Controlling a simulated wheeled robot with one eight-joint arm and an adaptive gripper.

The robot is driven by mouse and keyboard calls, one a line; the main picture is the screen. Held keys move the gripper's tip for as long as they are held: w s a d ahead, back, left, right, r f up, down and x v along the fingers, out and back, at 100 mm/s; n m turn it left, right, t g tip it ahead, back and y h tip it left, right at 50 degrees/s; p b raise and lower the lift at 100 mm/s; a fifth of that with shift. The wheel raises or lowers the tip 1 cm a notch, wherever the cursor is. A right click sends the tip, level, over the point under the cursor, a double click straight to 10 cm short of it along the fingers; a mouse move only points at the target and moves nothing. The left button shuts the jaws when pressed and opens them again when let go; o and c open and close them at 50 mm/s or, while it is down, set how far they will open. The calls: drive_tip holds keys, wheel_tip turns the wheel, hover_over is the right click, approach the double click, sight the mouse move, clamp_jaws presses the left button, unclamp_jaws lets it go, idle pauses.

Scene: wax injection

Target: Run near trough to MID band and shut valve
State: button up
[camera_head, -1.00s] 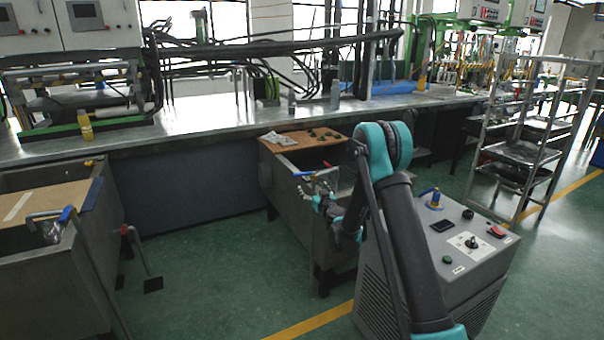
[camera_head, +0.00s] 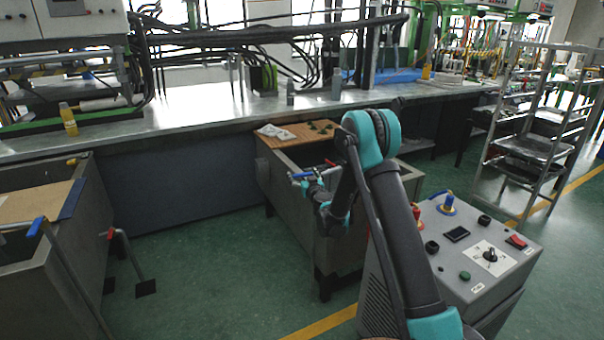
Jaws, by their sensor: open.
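A grey metal trough (camera_head: 296,216) stands in the middle, in front of the bench, with a wooden board (camera_head: 295,135) across its far end. A valve with a blue handle (camera_head: 299,175) is at its near left side. My gripper (camera_head: 311,183) is open, small in the view, right at the blue handle; I cannot tell if it touches. My forearm and elbow hide part of the trough's right side. The liquid level and any band marks inside are not visible. A second trough (camera_head: 85,215) at the left has a board on top and a blue-tipped lever (camera_head: 38,226).
A grey control box (camera_head: 470,245) with knobs and a red switch (camera_head: 516,241) stands right of my arm. A long bench (camera_head: 210,112) runs behind. A metal rack (camera_head: 530,150) stands at the right.

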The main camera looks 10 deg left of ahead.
drive_tip(key=shift+c, duration=0.4)
drive_tip(key=c, duration=1.4)
drive_tip(key=shift+o, duration=0.2)
drive_tip(key=shift+a, duration=0.1)
